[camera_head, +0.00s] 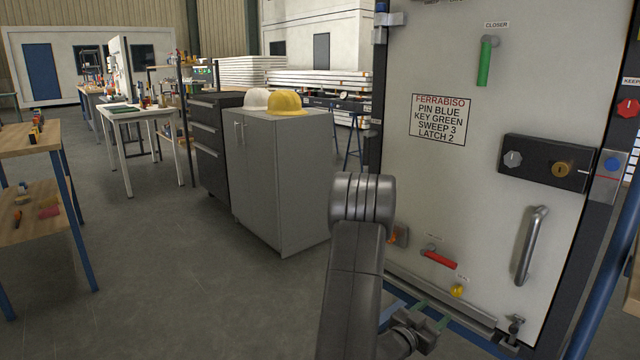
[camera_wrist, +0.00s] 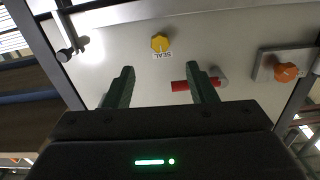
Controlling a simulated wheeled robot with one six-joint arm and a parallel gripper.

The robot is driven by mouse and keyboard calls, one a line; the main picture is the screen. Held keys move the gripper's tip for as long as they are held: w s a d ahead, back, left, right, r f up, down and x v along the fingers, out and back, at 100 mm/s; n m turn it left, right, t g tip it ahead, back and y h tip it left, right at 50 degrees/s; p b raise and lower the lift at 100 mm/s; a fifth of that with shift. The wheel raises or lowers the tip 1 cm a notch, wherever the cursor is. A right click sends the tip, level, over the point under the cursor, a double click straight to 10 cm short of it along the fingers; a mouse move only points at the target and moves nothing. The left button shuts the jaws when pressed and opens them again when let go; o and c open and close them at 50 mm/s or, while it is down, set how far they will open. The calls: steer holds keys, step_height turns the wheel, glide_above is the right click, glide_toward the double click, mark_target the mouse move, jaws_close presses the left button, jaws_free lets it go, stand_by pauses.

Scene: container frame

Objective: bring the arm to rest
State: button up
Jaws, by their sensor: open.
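My dark grey arm reaches up from the bottom centre of the head view and bends over, with my gripper (camera_head: 430,315) low in front of the pale door (camera_head: 410,190). In the wrist view my gripper (camera_wrist: 162,76) has its two green fingers wide apart, with nothing between them. The red handle (camera_wrist: 182,86) lies partly behind the right finger. The yellow knob (camera_wrist: 160,43), with its SEAL label, is beyond the gap. Whether a finger touches the door cannot be told.
The door carries a green handle (camera_head: 485,62), a black lock box (camera_head: 548,163), a grey pull handle (camera_head: 531,247) and an orange knob (camera_wrist: 287,72). A grey cabinet (camera_head: 275,180) with two helmets stands left. A wooden workbench (camera_head: 30,140) stands far left; floor between is clear.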

mark_target(455, 293)
steer(key=b+x, duration=0.1)
steer(key=x, duration=0.9)
steer(key=shift+f+b, duration=0.1)
steer(key=shift+b, duration=0.3)
steer(key=shift+w+d+n, duration=0.25)
steer(key=shift+d+n, duration=0.05)
steer(key=n+p, duration=0.1)
steer(key=n, duration=0.4)
steer(key=shift+n, duration=0.3)
steer(key=n+p, duration=0.1)
steer(key=n, duration=0.4)
steer(key=shift+n+p, duration=0.3)
steer(key=shift+n, duration=0.4)
